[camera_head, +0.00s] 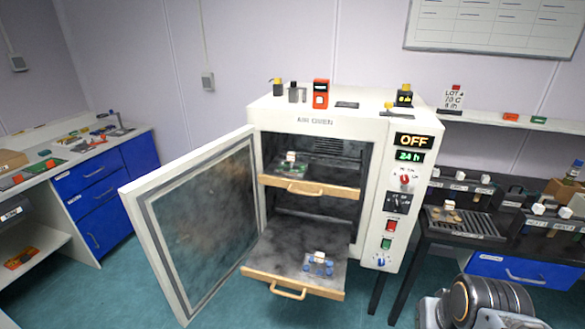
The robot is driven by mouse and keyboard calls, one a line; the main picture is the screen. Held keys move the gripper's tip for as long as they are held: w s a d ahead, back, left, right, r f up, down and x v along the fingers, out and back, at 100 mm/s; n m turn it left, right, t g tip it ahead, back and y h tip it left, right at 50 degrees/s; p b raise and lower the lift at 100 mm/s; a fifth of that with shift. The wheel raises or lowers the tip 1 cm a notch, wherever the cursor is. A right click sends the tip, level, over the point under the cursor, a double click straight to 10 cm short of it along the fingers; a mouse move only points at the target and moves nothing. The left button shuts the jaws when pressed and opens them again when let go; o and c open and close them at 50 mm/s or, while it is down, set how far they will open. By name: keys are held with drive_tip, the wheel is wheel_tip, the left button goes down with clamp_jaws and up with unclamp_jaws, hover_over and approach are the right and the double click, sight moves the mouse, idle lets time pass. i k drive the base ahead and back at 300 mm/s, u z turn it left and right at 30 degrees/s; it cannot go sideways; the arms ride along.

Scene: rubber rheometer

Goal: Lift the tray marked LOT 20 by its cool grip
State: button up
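The air oven (377,150) stands in the middle with its door (200,225) swung open to the left. Its upper tray (325,178) has a wooden front with a grip (303,189) and carries a small white tag and greenish pieces. Its lower tray (270,258) juts further out, with a wooden grip (288,291), a white tag and blue pieces. The tags are too small to read, so I cannot tell which tray is LOT 20. Part of my arm shows at the bottom right; my gripper is not in view.
The oven panel (411,140) reads OFF and 24 h. A dark table (415,226) at right holds a slatted rack (464,228) with pieces on it and several blocks. A bench with blue drawers (93,172) stands at left. The floor before the oven looks clear.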

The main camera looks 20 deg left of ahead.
sight(290, 167)
drive_tip(key=k, duration=0.5)
drive_tip(key=u, duration=0.6)
drive_tip(key=i, duration=0.8)
drive_tip(key=u, duration=0.55)
drive_tip(key=i, duration=1.25)
drive_tip(key=z, duration=0.15)
